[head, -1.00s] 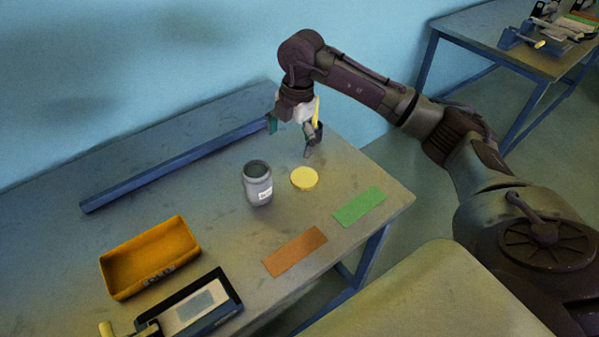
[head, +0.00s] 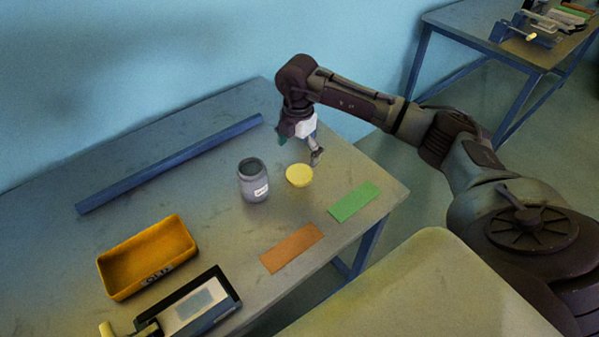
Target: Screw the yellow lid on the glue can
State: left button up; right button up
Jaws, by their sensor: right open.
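The glue can (head: 253,184) is a grey open-topped jar with a white label, upright on the table. The yellow lid (head: 299,176) lies on the table just right of the can, apart from it. My right gripper (head: 300,151) is open, just behind and above the lid, with one finger to the upper right of it and the other, greenish, to the upper left. Nothing shows between the fingers. My left gripper is not in view.
A long blue bar (head: 170,163) lies along the table's back. An orange tray (head: 148,257) and a black-framed device (head: 190,305) are at front left. An orange strip (head: 291,248) and a green strip (head: 353,201) lie in front. A second table (head: 480,40) stands far right.

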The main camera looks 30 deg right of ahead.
aim_at(299, 173)
jog(key=shift+f, duration=0.55)
jog(key=f, duration=0.2)
jog(key=f+p, duration=0.1)
jog(key=f, duration=0.1)
jog(key=shift+s+a, duration=0.1)
jog(key=shift+s, duration=0.3)
jog(key=shift+f, duration=0.6)
jog(key=shift+c, duration=0.2)
jog(key=c, duration=0.8)
